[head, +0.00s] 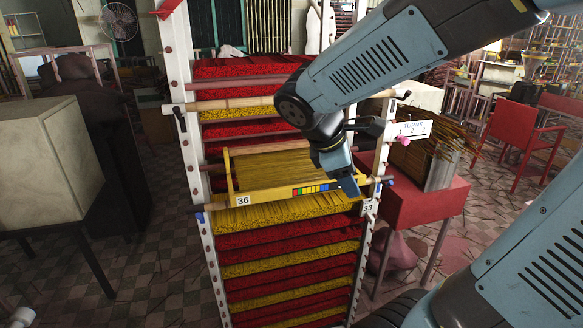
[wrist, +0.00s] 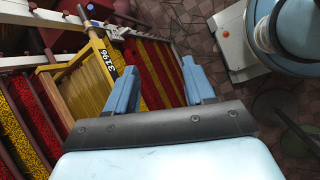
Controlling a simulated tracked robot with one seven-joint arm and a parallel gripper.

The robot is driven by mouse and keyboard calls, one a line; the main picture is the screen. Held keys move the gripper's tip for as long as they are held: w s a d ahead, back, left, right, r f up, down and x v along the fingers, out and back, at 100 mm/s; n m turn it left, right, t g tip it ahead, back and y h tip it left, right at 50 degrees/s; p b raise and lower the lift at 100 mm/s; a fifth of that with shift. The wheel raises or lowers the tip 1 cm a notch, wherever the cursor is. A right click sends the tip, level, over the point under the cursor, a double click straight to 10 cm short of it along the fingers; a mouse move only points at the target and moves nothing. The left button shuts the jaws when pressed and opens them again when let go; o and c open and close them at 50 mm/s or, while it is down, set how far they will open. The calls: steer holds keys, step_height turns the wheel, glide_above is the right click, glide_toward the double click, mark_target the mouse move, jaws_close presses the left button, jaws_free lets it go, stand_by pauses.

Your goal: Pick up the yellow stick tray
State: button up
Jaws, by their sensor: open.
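The yellow stick tray (head: 275,195) has a yellow wooden frame, a white "36" label and a strip of coloured squares on its front bar. It holds thin yellow sticks and rests across the rack in the head view. In the wrist view the tray (wrist: 102,62) lies at the left, outside the span of the fingers. My gripper (head: 347,184) is at the right end of the tray's front bar; I cannot tell whether it touches. In the wrist view my gripper (wrist: 160,88) has its blue fingers apart, with no tray part clearly held. My arm hides the rack behind it.
The tall white-posted rack (head: 207,235) holds several red and yellow stick layers above and below the tray. A red table (head: 425,205) with stick bundles stands close at the right. A pale box (head: 45,150) stands at the left. Tiled floor is open between box and rack.

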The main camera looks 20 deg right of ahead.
steer(key=w+a+f+n+t+h, duration=0.1)
steer(key=w+a+n+t+h, duration=0.1)
steer(key=w+n, duration=0.3)
steer(key=w+a+f+n+t+h, duration=0.1)
steer(key=w+a+n+t+h, duration=0.1)
steer(key=w+n, duration=0.4)
steer(key=w+a+f+n+t+h, duration=0.2)
steer(key=w+n, duration=0.4)
steer(key=n, duration=0.7)
steer(key=shift+w+a+t+h, duration=0.2)
steer(key=shift+a+t+h, duration=0.4)
steer(key=shift+a+h, duration=0.55)
steer(key=w+a+n+t, duration=0.1)
steer(key=a+n, duration=0.1)
steer(key=w+a+f+n+t+y, duration=0.1)
steer(key=a+n, duration=0.1)
steer(key=w+a+f+n+t, duration=0.1)
steer(key=a+n+t, duration=0.1)
steer(key=shift+w+n, duration=0.1)
steer(key=shift+n, duration=0.3)
steer(key=shift+w+f+y, duration=0.1)
steer(key=shift+w+y, duration=0.1)
steer(key=shift+y, duration=0.05)
glide_toward(286, 147)
steer(key=x, duration=0.4)
steer(key=shift+s+d, duration=0.15)
steer(key=shift+w+x, duration=0.2)
steer(key=shift+x, duration=2.8)
steer(key=shift+a, duration=0.2)
